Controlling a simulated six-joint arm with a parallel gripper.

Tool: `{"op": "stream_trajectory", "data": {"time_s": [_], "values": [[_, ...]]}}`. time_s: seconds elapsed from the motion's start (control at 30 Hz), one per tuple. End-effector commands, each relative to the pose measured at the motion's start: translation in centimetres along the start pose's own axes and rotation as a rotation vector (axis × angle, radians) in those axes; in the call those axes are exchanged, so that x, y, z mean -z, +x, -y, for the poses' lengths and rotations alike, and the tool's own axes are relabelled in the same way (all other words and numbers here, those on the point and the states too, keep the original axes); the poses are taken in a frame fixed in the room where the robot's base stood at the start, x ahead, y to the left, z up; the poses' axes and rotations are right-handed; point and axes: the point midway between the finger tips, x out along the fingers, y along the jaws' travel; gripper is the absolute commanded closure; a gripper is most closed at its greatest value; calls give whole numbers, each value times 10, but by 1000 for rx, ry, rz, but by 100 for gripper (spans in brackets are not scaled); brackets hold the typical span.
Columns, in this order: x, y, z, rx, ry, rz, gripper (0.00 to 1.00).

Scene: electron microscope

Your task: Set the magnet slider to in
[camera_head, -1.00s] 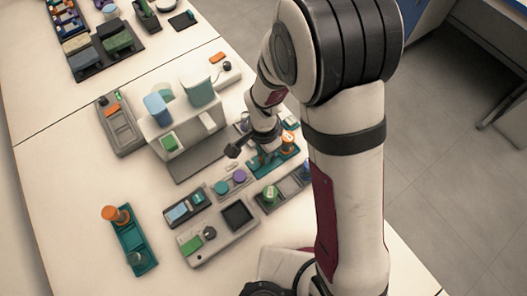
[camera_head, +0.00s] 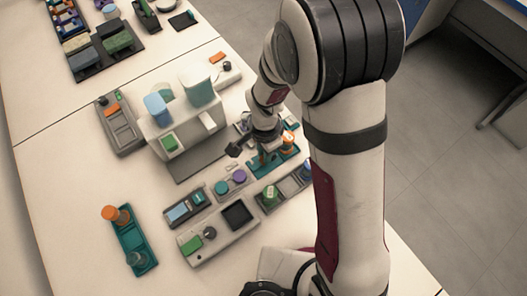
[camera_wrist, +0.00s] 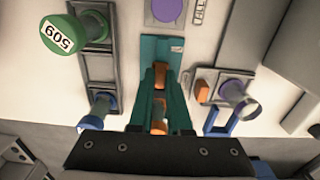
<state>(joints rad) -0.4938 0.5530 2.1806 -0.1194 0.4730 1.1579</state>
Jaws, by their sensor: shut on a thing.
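In the wrist view a teal track (camera_wrist: 151,48) runs away from me, with a pale label at its far end. My gripper (camera_wrist: 160,92) reaches over the track, with its fingertips shut on a small orange part (camera_wrist: 160,76) that I take to be the magnet slider. More orange shows between the fingers nearer the wrist. In the head view my gripper (camera_head: 264,157) is low over the teal track (camera_head: 262,170), partly hiding it. An orange-topped piece (camera_head: 288,139) stands at its far right. The slider's exact position along the track is hidden by my fingers.
In the head view the white microscope body (camera_head: 185,125) stands left of my gripper.

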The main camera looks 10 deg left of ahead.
Motion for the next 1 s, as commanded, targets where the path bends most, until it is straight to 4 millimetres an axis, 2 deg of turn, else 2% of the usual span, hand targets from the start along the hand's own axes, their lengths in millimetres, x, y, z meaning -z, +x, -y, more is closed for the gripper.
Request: {"op": "stream_trajectory", "data": {"time_s": [0.2, 0.5, 0.53, 0.67, 0.7, 1.0], "values": [[29, 0, 0, 2, 4, -1, 100], [32, 0, 0, 2, 0, -2, 100], [32, 0, 0, 2, 0, -2, 80], [32, 0, 0, 2, 0, -2, 57], [32, 0, 0, 2, 0, -2, 54], [31, -3, 0, 1, 1, -1, 54]]}}
